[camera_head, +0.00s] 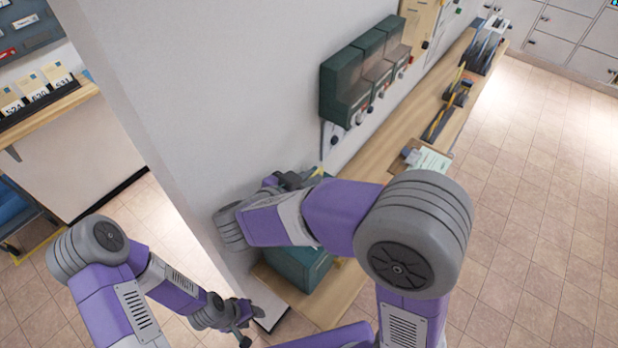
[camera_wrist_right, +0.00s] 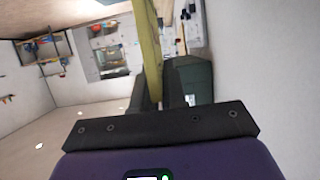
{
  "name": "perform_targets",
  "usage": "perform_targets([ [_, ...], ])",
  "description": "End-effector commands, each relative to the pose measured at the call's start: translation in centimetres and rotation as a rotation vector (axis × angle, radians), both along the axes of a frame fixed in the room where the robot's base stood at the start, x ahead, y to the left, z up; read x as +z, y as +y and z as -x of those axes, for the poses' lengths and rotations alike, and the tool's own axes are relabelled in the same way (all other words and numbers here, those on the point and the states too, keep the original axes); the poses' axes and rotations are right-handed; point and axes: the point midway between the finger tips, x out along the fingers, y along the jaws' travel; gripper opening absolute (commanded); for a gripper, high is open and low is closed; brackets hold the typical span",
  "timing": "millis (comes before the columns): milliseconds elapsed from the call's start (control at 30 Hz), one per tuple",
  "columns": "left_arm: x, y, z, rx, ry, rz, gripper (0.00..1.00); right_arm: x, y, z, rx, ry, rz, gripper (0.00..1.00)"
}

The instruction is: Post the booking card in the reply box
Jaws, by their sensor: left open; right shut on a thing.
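My right gripper (camera_head: 305,180) is shut on a thin yellow card, taken to be the booking card (camera_head: 320,172), above the near end of the counter. The card also shows in the right wrist view (camera_wrist_right: 150,45), edge-on between the dark fingers (camera_wrist_right: 150,100). A dark green box (camera_head: 303,268) stands on the counter below my right forearm, which hides part of it. A dark green box also shows in the right wrist view (camera_wrist_right: 188,80), close beside the card. I cannot tell which box is the reply box or see a slot. My left gripper (camera_head: 241,325) is open and empty, low beside the wall corner.
Several dark green boxes (camera_head: 350,85) hang on the wall above the wooden counter (camera_head: 395,140). A clipboard (camera_head: 428,160) and dark trays with yellow items (camera_head: 445,112) lie along the counter. A wall corner (camera_head: 200,120) stands between my arms. The tiled floor at right is clear.

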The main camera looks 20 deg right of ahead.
Motion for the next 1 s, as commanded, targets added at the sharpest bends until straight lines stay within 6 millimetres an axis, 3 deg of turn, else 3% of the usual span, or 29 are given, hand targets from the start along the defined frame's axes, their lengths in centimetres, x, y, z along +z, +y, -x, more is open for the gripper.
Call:
perform_targets([
  [567,0.5,0.0,0.0,0.000,0.000,0.000,0.49,-0.2,0.0,0.0,0.000,0.001,0.001,0.00],
  [1000,-0.5,0.0,0.0,0.000,0.000,0.000,0.49,-2.3,-0.1,0.0,-0.001,0.002,0.002,0.00],
])
